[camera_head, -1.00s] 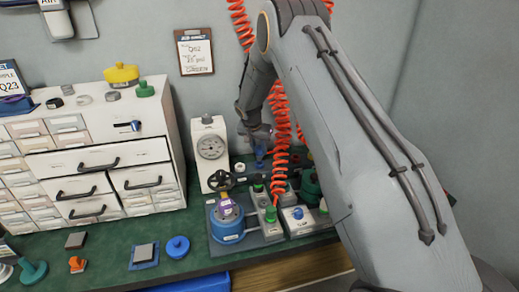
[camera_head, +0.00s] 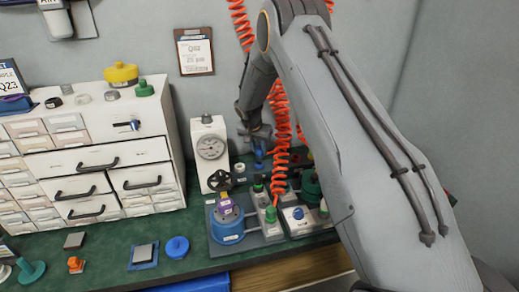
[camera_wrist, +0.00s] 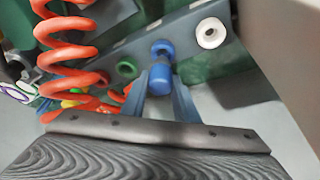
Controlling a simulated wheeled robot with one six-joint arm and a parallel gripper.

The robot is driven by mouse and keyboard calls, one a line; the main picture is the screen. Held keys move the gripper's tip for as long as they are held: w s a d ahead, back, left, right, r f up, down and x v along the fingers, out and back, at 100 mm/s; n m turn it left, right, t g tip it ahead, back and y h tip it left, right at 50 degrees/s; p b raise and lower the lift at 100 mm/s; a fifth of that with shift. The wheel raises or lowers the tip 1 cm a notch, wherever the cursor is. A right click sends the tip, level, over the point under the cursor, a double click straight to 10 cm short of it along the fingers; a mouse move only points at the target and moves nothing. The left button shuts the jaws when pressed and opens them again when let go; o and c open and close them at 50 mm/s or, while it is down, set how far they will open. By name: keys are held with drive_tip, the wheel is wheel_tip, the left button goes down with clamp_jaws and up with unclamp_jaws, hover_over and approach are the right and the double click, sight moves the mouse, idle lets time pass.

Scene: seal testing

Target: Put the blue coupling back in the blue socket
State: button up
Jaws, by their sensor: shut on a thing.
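The blue coupling (camera_wrist: 161,75) sits between the fingertips of my gripper (camera_wrist: 160,87) in the wrist view. My gripper is shut on it. The coupling points at the blue socket (camera_wrist: 162,46) on the grey angled rail, and its far end is very close to it or touching; I cannot tell whether it is seated. In the head view my gripper (camera_head: 259,147) is behind the red coiled hose, beside the pressure gauge, with a small blue part below it. The hose and my arm hide much of the rail there.
In the wrist view, a green socket (camera_wrist: 127,68) and a white socket (camera_wrist: 211,33) flank the blue one. The red coiled hose (camera_wrist: 66,45) hangs close on the left. In the head view, a gauge stand (camera_head: 210,150) and a blue pot (camera_head: 227,228) stand nearby.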

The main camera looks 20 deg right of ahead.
drive_tip(key=shift+f+b, duration=0.95)
drive_tip(key=shift+f, duration=0.4)
drive_tip(key=o, duration=1.2)
drive_tip(key=shift+r, duration=0.1)
drive_tip(key=b+v, duration=0.1)
drive_tip(key=v, duration=0.5)
drive_tip(key=shift+r, duration=0.3)
drive_tip(key=shift+s+a+r, duration=0.2)
drive_tip(key=shift+s+r, duration=0.05)
drive_tip(key=shift+r, duration=0.25)
